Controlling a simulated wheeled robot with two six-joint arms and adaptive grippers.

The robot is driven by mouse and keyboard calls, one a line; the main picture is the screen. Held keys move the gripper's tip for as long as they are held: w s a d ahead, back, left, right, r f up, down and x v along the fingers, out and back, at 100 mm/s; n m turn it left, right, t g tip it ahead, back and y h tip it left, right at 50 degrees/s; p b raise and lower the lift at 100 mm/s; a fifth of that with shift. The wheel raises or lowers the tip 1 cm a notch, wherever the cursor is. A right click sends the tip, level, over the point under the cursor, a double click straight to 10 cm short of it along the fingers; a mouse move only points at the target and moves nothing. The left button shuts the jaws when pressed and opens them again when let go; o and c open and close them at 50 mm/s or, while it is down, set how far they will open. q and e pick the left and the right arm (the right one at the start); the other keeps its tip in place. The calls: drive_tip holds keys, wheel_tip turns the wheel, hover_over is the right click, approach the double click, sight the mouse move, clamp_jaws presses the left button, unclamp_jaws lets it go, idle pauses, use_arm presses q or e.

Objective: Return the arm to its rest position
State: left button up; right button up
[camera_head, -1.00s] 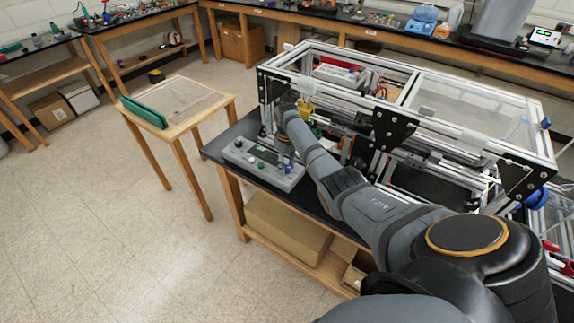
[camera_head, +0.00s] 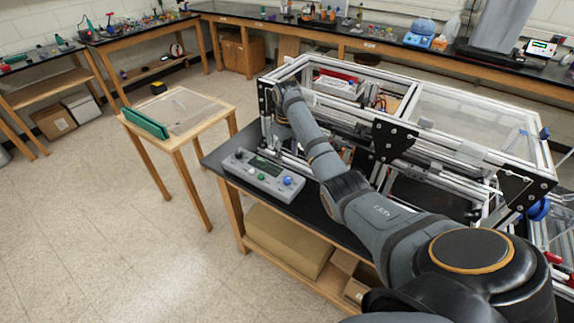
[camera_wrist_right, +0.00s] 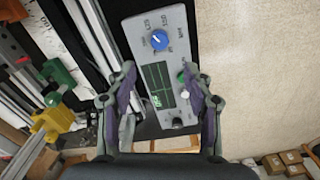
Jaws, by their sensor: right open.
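My right arm (camera_head: 385,222) reaches from the lower right to the left end of the aluminium extrusion frame (camera_head: 480,97). Its wrist is over the black bench beside the frame, and the fingers are hard to make out in the head view. In the right wrist view my right gripper (camera_wrist_right: 160,84) is open, with nothing between its fingers. Behind the fingers lies the grey control box (camera_wrist_right: 140,28) with a blue knob (camera_wrist_right: 159,40) and a dark display. The control box (camera_head: 238,165) also shows whole on the bench's front left corner. My left gripper is out of view.
A wooden table (camera_head: 205,118) with a green item (camera_head: 144,123) stands to the left. A yellow part (camera_wrist_right: 50,122) and a green part (camera_wrist_right: 56,76) lie left of the gripper in the wrist view. The floor (camera_head: 90,210) at left is clear.

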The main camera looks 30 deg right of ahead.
drive_tip(key=shift+r, duration=0.45)
